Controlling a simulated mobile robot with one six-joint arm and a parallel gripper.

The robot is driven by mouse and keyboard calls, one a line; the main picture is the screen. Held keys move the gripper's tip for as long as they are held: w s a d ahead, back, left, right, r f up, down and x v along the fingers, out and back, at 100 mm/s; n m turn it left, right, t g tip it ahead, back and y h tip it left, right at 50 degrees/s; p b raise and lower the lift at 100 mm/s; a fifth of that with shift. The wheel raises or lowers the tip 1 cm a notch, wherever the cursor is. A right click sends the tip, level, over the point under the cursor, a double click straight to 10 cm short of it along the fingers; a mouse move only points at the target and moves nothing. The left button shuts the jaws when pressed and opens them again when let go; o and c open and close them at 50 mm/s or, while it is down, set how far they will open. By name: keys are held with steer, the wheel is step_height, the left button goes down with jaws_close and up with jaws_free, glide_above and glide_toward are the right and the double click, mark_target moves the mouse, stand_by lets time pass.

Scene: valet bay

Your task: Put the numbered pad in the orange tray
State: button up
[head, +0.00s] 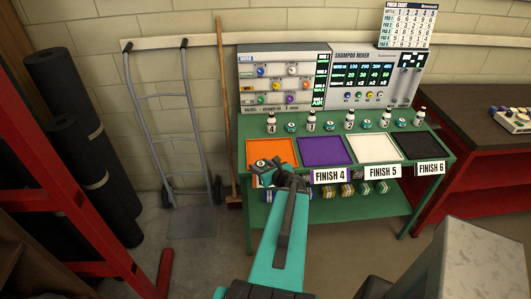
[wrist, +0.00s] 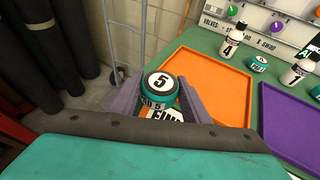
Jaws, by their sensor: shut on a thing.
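The numbered pad (wrist: 160,86) is a small round teal pad with a white top marked 5. My gripper (wrist: 157,92) is shut on it, with one purple-grey finger at each side. In the head view my gripper (head: 268,174) is at the front left of the orange tray (head: 272,148). The wrist view shows the orange tray (wrist: 214,80) to the right of and beyond the pad, empty where visible. The pad's height above the bench cannot be told exactly.
Purple (head: 325,151), white (head: 374,148) and black (head: 419,144) trays continue right along the green bench (head: 240,160). Several bottles and pads stand behind them, below the shampoo mixer panel (head: 375,77). A hand truck (head: 160,95) and broom (head: 226,100) stand left. A red frame (head: 65,130) is nearer.

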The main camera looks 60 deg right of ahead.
steer(key=shift+w+d+f+b, duration=0.1)
steer(key=shift+d+f+b, duration=0.05)
steer(key=shift+b, duration=0.4)
steer(key=shift+d+b, duration=0.1)
steer(key=shift+b, duration=0.3)
steer(key=shift+w+d+f+b, duration=0.1)
steer(key=shift+w+d+b, duration=0.05)
steer(key=shift+b, duration=0.5)
steer(key=w+d+b, duration=0.1)
steer(key=b, duration=0.5)
steer(key=shift+d, duration=0.2)
steer(key=w+d+b, duration=0.1)
steer(key=d+b, duration=0.1)
steer(key=b, duration=0.2)
steer(key=shift+w+f, duration=0.15)
steer(key=shift+w+d+p, duration=0.3)
steer(key=shift+w+d, duration=0.05)
steer(key=shift+d, duration=0.3)
steer(key=shift+w+d+f+p, duration=0.1)
steer(key=shift+w+d+p, duration=0.25)
steer(key=shift+w+d, duration=0.65)
steer(key=shift+w+d+f+p, duration=0.1)
steer(key=shift+w+d+p, duration=0.35)
steer(key=shift+d, duration=0.95)
steer(key=shift+w+d+f+p, duration=0.1)
steer(key=shift+w+d+p, duration=0.15)
steer(key=shift+w+d, duration=0.8)
steer(key=shift+s+d, duration=0.15)
steer(key=shift+d, duration=0.05)
